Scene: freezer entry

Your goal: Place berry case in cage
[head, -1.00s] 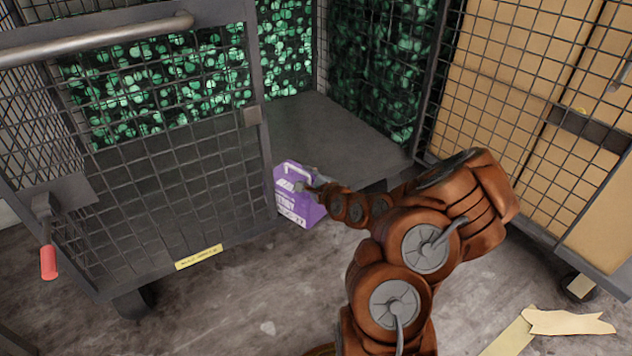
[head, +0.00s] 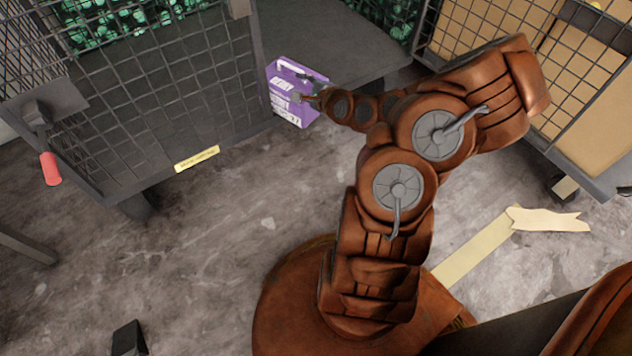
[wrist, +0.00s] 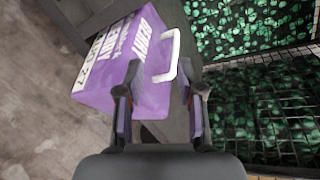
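The berry case (head: 290,106) is a purple box with white lettering and a white handle. In the head view it is in front of the cage opening, close to the edge of the mesh side panel. In the wrist view the case (wrist: 118,58) appears slanted, its handle reaching toward the fingertips. My gripper (head: 318,93) is at the case's upper right. In the wrist view my gripper (wrist: 160,80) has its fingers apart, with the handle's end and a case edge between or just beyond them. Finger contact is unclear. The wire-mesh cage (head: 195,105) has a flat grey base (head: 345,62).
Green-patterned panels stand behind the cage base. A mesh trolley of cardboard boxes (head: 604,125) stands at right. A red-handled lever (head: 50,168) is on the cage at left. Torn cardboard (head: 548,219) lies on the floor (head: 230,225), which is otherwise largely clear in front.

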